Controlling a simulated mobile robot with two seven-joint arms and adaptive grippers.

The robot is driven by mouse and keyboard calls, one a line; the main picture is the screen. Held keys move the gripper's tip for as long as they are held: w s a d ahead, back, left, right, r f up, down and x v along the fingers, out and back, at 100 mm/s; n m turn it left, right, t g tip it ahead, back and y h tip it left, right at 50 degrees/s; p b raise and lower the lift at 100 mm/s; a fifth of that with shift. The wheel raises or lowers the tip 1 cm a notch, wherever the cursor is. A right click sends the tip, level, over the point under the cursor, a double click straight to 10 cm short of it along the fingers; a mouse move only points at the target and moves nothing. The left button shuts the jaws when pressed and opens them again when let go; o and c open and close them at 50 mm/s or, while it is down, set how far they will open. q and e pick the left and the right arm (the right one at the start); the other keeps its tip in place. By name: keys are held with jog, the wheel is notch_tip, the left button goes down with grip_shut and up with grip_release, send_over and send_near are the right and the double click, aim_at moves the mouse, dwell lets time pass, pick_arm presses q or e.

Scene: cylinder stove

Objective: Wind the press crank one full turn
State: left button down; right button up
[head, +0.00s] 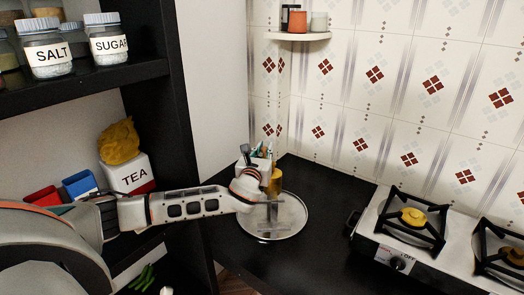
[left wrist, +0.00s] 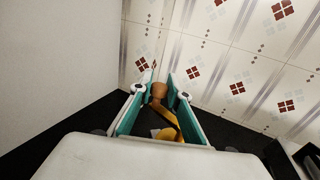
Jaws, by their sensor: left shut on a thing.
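The press crank's yellow arm (left wrist: 166,122) and its brown-orange knob (left wrist: 157,91) show between my fingers in the left wrist view. My left gripper (left wrist: 159,84) has its two teal-lined fingers on either side of the knob and is shut on it. In the head view my left gripper (head: 263,160) is over the round metal plate (head: 294,219), beside a yellow upright part (head: 275,182). Grey metal bars of the press (head: 266,232) stand over the plate. My gripper and wrist hide much of the crank and press. My right gripper is not in view.
A gas stove (head: 384,244) stands on the black counter (head: 325,195) at the right. Dark shelves with a salt jar (head: 50,58), sugar jar (head: 108,44) and tea box (head: 130,174) are at the left. A small wall shelf (head: 300,36) hangs above. The counter between plate and stove is clear.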

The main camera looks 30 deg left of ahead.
pick_arm(q)
jog(key=shift+w+d+f+m+t+h, duration=0.1)
jog(key=shift+w+m+t+h, duration=0.15)
jog(key=shift+m+h, duration=0.5)
jog(key=shift+d+h, duration=0.1)
jog(key=shift+h, duration=0.15)
jog(key=c, duration=1.9)
grip_release()
jog(key=shift+s, duration=0.1)
jog(key=v, duration=1.1)
jog(key=shift+s+d, duration=0.1)
jog(key=shift+s, duration=0.3)
